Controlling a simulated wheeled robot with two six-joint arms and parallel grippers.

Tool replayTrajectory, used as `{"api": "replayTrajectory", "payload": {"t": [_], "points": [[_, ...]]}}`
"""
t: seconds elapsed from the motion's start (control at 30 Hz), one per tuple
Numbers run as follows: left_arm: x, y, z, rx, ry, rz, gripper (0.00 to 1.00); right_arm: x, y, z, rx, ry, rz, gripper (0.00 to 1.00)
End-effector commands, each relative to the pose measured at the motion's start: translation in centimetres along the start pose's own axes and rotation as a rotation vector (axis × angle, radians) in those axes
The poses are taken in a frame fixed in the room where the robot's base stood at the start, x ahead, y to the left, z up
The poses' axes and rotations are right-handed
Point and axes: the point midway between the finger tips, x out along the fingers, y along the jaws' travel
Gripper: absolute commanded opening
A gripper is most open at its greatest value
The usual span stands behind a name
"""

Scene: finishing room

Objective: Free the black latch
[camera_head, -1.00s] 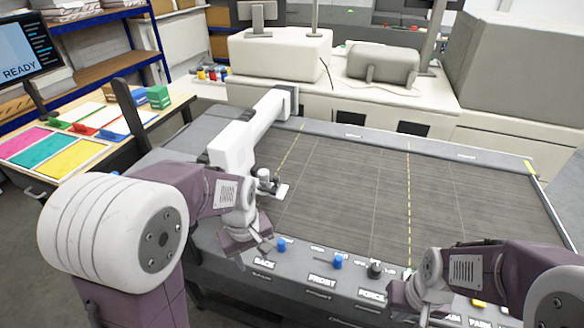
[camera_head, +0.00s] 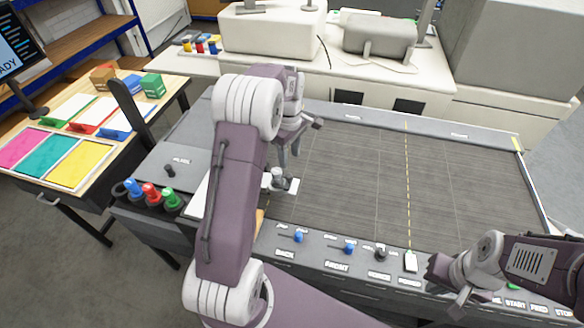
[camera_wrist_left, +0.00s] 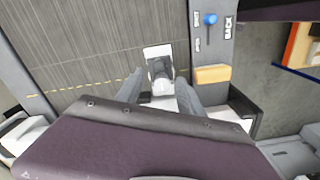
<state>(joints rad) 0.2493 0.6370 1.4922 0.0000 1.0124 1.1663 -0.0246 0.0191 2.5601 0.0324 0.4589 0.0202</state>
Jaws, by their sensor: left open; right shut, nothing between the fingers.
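A small carriage head (camera_head: 279,182) with a white plate and a dark upright part stands at the left of the dark table bed (camera_head: 360,185). It also shows in the left wrist view (camera_wrist_left: 160,70). My left gripper (camera_head: 289,160) is open above it, fingers pointing down; in the wrist view its fingertips (camera_wrist_left: 158,88) lie either side of the head, with no clear contact. A small black knob (camera_head: 170,168) stands on the grey left panel, and another (camera_head: 381,252) on the front rail. I cannot tell which part is the black latch. My right gripper (camera_head: 457,297) is shut and empty by the front rail.
Blue knobs (camera_head: 298,236) and (camera_head: 348,248) stand up from the front rail. Blue, red and green capped items (camera_head: 151,193) sit at the left corner. My left arm hides much of the white beam. The bed's middle and right are clear.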

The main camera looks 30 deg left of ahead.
Motion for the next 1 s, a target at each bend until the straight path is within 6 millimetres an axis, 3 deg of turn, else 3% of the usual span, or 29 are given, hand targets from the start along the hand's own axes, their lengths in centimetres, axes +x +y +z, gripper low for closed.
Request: {"api": "replayTrajectory", "payload": {"t": [0.4,0.6,0.8,0.97,1.0], "points": [[7.3,-0.1,0.1,0.002,-0.002,-0.004,0.45,-2.6,-0.1,-0.3,0.0,0.0,0.0,0.0],[8.9,0.0,0.1,0.002,0.0,0.0,0.45,-2.9,-0.1,-0.3,0.0,0.0,0.0,0.0],[9.0,0.0,0.1,0.002,0.0,0.0,0.45,-2.8,-0.1,-0.3,0.0,0.0,0.0,0.0],[9.0,0.0,0.1,0.002,0.0,0.0,0.0,-2.8,-0.1,-0.3,0.0,0.0,0.0,0.0],[8.9,0.0,0.1,0.002,0.0,0.0,0.0,-2.8,-0.1,-0.3,0.0,0.0,0.0,0.0]]}}
